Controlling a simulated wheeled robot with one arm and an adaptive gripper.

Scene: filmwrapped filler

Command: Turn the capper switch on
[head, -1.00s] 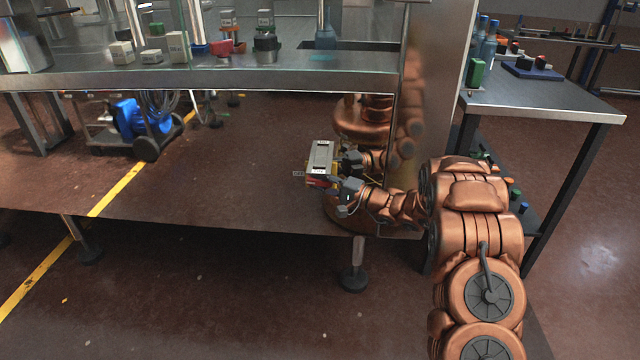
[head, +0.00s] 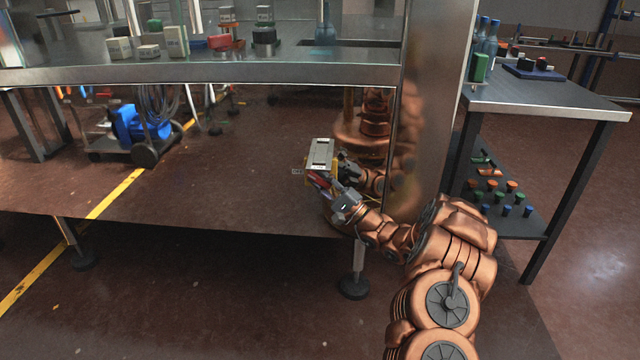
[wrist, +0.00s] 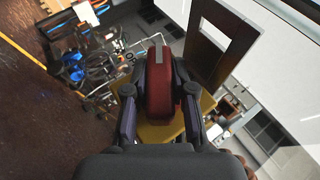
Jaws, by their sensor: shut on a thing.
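The capper switch is a small box with a grey top (head: 320,152) and a yellow body, mounted low on the shiny metal cabinet panel. Its red handle (head: 317,181) sticks out at the front and slants down to the right in the head view. My gripper (head: 330,189) is at the handle from the lower right. In the wrist view, the red handle (wrist: 159,88) stands between the two dark fingers of my gripper (wrist: 158,105), which are shut on it. The yellow plate (wrist: 158,135) shows behind it.
A metal counter (head: 200,70) with several small boxes runs above the switch. A side table (head: 545,100) stands at the right, with a lower shelf of coloured knobs. A blue machine on a cart (head: 130,125) stands at the back left. The floor between is clear.

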